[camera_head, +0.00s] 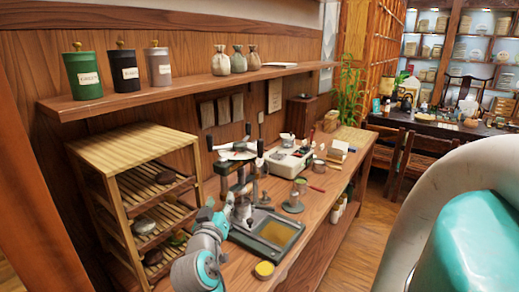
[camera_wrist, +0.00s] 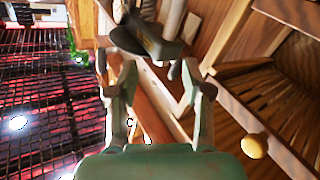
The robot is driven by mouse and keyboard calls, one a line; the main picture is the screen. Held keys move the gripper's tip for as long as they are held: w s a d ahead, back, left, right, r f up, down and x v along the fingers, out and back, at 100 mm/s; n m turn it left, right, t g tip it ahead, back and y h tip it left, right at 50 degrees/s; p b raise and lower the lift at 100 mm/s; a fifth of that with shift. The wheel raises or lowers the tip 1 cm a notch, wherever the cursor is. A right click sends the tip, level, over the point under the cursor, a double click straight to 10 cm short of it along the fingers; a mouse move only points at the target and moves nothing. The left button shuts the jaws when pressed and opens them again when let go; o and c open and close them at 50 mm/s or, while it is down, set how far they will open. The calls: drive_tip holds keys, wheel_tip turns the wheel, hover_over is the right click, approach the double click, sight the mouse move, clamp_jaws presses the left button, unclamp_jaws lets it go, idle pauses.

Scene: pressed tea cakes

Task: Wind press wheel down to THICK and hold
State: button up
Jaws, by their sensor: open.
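The press (camera_head: 240,172) stands on the wooden workbench, a dark metal frame with pale parts and upright posts. Bar-like arms that look like its wheel (camera_head: 238,151) show at its top. My gripper (camera_head: 229,203) is low in front of the press, below the wheel, at the end of my teal and grey arm. In the wrist view my gripper (camera_wrist: 150,80) has its two grey-green fingers spread apart. Dark and grey metal parts of the press (camera_wrist: 148,40) show just past the fingertips. I see nothing held between the fingers. The THICK mark cannot be made out.
A slatted wooden rack (camera_head: 130,148) with tea cakes stands left of the press. A dark tray with a yellowish surface (camera_head: 278,233) lies in front. A shelf with canisters (camera_head: 205,85) runs above.

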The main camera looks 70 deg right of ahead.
sight(259, 146)
drive_tip(key=s+d+r+m+g, duration=0.4)
drive_tip(key=d+r+m+g, duration=0.25)
drive_tip(key=r, duration=0.45)
drive_tip(key=shift+h, duration=0.4)
drive_tip(key=d, duration=1.1)
drive_tip(key=shift+s, duration=0.4)
clamp_jaws()
